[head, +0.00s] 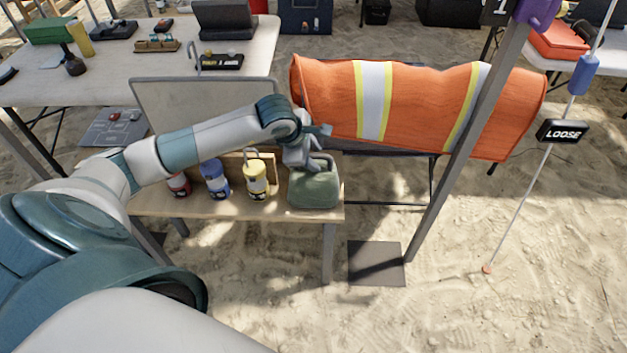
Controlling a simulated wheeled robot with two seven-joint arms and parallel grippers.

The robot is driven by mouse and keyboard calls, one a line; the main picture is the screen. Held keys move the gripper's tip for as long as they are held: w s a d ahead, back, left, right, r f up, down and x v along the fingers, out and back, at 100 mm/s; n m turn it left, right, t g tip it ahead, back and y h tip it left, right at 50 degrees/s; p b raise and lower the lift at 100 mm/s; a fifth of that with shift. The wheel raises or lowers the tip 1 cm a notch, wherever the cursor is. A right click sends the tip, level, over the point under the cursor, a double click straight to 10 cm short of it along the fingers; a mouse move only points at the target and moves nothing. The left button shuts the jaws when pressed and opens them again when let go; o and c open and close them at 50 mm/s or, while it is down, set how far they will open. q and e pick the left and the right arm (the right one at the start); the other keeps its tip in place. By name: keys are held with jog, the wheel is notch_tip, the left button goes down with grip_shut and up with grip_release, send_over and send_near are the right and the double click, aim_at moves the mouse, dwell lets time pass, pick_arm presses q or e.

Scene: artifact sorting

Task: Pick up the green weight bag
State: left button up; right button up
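The green weight bag (314,194) stands at the right end of a low wooden bench. My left arm reaches in from the left, and my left gripper (306,158) points down at the top of the bag. The gripper overlaps the bag's upper part, where a handle would be. I cannot tell whether the fingers are open or closed there. The bag appears to rest on the bench. My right gripper is not in view.
Red (179,184), blue (215,180) and yellow (256,180) cans stand left of the bag on the bench (237,209). An orange reflective vest cloth (420,105) hangs behind, crossed by a slanted grey pole (455,165). A dark plate (376,264) lies on the sand.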

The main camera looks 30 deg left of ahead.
pick_arm(q)
grip_shut()
dwell(1.4)
jog(key=shift+w+r, duration=0.1)
jog(key=shift+r, duration=0.1)
